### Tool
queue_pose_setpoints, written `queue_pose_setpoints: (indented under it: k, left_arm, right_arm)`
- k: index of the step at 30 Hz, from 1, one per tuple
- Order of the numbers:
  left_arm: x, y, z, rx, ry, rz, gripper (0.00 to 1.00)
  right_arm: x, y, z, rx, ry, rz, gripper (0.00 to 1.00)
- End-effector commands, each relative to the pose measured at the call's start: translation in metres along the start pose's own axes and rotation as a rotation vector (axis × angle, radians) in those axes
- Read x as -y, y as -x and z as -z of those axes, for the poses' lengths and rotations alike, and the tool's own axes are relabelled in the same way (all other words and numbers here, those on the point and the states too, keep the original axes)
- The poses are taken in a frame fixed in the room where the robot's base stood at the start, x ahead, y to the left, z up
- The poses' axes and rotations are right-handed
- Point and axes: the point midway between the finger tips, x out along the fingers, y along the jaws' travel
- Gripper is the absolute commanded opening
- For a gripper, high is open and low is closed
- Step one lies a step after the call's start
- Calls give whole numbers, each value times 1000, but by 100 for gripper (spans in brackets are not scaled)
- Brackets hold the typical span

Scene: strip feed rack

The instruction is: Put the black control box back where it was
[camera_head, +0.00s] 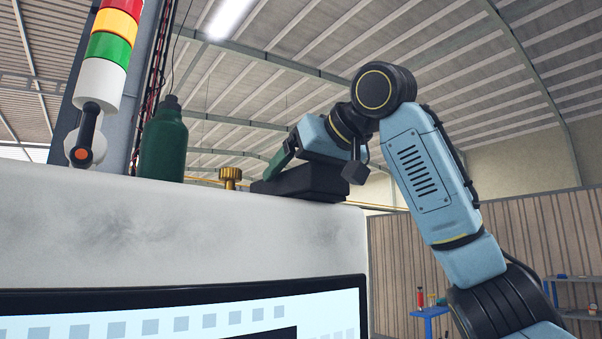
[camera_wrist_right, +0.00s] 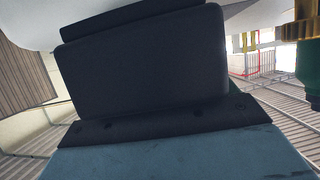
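The black control box (camera_head: 318,182) lies flat on top of the white cabinet (camera_head: 180,227), by its right edge. My right gripper (camera_head: 279,164) is at the box, reaching down over its left part from above. In the right wrist view the box (camera_wrist_right: 140,68) fills the middle, close in front of the gripper's dark-edged blue body (camera_wrist_right: 160,150). The fingertips are not clearly seen, so I cannot tell whether they grip the box. My left gripper is not in view.
A brass knob (camera_head: 230,177) and a green bottle (camera_head: 163,143) stand on the cabinet left of the box. A signal tower (camera_head: 109,46) rises farther left. A screen (camera_head: 180,319) is on the cabinet front. A blue rack (camera_head: 429,315) stands at the lower right.

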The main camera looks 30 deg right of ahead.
Motion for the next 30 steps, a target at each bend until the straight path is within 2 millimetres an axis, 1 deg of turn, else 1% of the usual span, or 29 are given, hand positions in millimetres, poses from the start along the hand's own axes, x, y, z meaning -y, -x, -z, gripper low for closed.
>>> queue_pose_setpoints:
  k: [1, 2, 11, 13, 14, 17, 24, 27, 30]
  left_arm:
    - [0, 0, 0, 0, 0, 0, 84]
    - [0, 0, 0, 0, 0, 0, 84]
    - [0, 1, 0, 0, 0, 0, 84]
    - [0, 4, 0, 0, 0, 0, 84]
    - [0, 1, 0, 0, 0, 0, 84]
    - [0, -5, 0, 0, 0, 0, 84]
    - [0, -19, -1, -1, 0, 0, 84]
    - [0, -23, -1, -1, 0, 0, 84]
    - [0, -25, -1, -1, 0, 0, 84]
  right_arm:
    - [0, 0, 0, 0, 0, 0, 91]
    - [0, 0, 0, 0, 0, 0, 94]
    - [0, 1, 2, 0, 0, 0, 94]
    - [0, 2, 5, 0, 0, 0, 94]
    - [0, 6, 4, -2, 0, 0, 94]
    - [0, 22, 2, -4, 0, 1, 94]
    - [1, 76, 2, -5, 1, 2, 94]
    - [1, 97, 2, -4, 1, 1, 94]
    - [0, 109, 2, -2, 1, -1, 94]
